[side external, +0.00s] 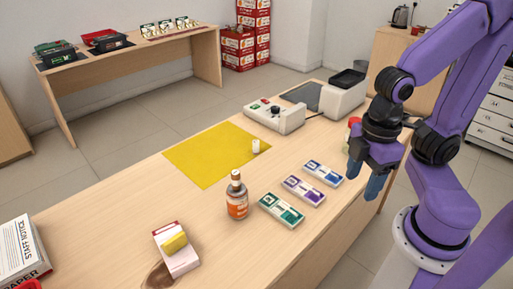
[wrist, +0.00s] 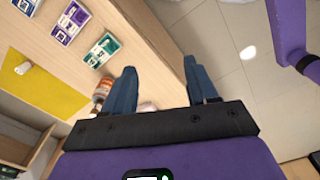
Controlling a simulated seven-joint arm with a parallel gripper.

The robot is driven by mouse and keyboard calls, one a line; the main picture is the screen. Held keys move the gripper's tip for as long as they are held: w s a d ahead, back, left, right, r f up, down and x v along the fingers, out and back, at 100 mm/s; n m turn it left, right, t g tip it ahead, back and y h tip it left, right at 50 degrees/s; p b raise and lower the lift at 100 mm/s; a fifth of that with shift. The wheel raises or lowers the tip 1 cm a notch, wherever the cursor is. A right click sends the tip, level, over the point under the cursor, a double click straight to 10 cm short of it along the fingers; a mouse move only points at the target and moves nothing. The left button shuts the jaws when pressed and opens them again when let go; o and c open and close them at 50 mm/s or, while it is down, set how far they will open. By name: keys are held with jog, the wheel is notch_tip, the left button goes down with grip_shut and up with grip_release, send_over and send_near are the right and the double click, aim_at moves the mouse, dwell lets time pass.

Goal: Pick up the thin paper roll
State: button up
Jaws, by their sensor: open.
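A small white upright cylinder, which looks like the thin paper roll (side external: 256,146), stands on the right part of the yellow mat (side external: 205,158). It also shows in the wrist view (wrist: 22,68) at the far left, on the yellow mat (wrist: 45,90). My gripper (side external: 363,180) is open and empty, above the counter's right front edge. It is well to the right of the roll and apart from it. In the wrist view, my two blue fingers (wrist: 159,70) are spread, with the counter edge and floor beyond them.
A bottle (side external: 237,198) and three boxes, green (side external: 281,210), purple (side external: 304,190) and blue (side external: 324,173), stand in front of the mat. A white device (side external: 275,117) and a machine with a black tray (side external: 341,94) are behind. A box with a yellow piece (side external: 175,243) lies front left.

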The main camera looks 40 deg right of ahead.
dwell(0.8)
jog(key=w+d+f+n+t+h, duration=0.2)
jog(key=w+d+f+n+h, duration=0.1)
jog(key=w, duration=0.6)
jog(key=w+d+f+n+t+h, duration=0.2)
jog(key=w+d+h, duration=0.15)
jog(key=w, duration=0.55)
jog(key=w+d+f+n+t+h, duration=0.2)
jog(key=w+d+f+n+h, duration=0.15)
jog(key=w, duration=0.65)
jog(key=n+t+y, duration=0.2)
jog(key=n+t, duration=0.3)
jog(key=n, duration=0.3)
send_near(258, 145)
jog(key=v, duration=0.4)
jog(key=shift+w+d, duration=0.1)
jog(key=shift+w, duration=0.1)
jog(key=x, duration=1.1)
jog(key=shift+w+d+f, duration=0.15)
jog(key=shift+w+d, duration=0.05)
jog(key=shift+w, duration=0.1)
jog(key=shift+a+x, duration=0.1)
jog(key=shift+x, duration=1.2)
jog(key=shift+a+x, duration=0.15)
jog(key=shift+x, duration=1.1)
jog(key=shift+w, duration=0.15)
